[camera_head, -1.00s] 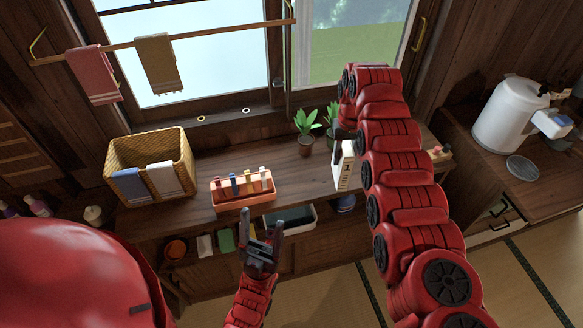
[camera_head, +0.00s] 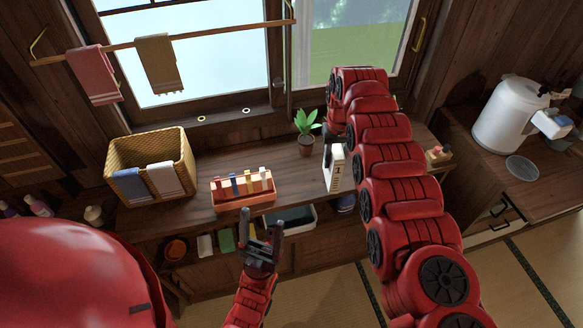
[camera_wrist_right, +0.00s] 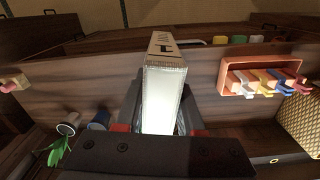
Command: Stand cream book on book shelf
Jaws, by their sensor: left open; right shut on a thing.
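The cream book (camera_head: 335,168) stands upright at the wooden shelf top, its spine marked with a dark "1" facing me. My right gripper (camera_head: 333,142) is shut on it from the window side, and my right arm hides part of the area behind. In the right wrist view the book (camera_wrist_right: 165,85) sits between the fingers of my right gripper (camera_wrist_right: 160,118). I cannot tell if the book's base touches the wooden shelf top (camera_head: 290,180). My left gripper (camera_head: 263,232) is open and empty, in front of the shelf.
An orange box (camera_head: 243,203) with coloured clips lies left of the book. A wicker basket (camera_head: 150,150) with towels stands further left, a potted plant (camera_head: 306,130) behind. Bare shelf lies between box and book.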

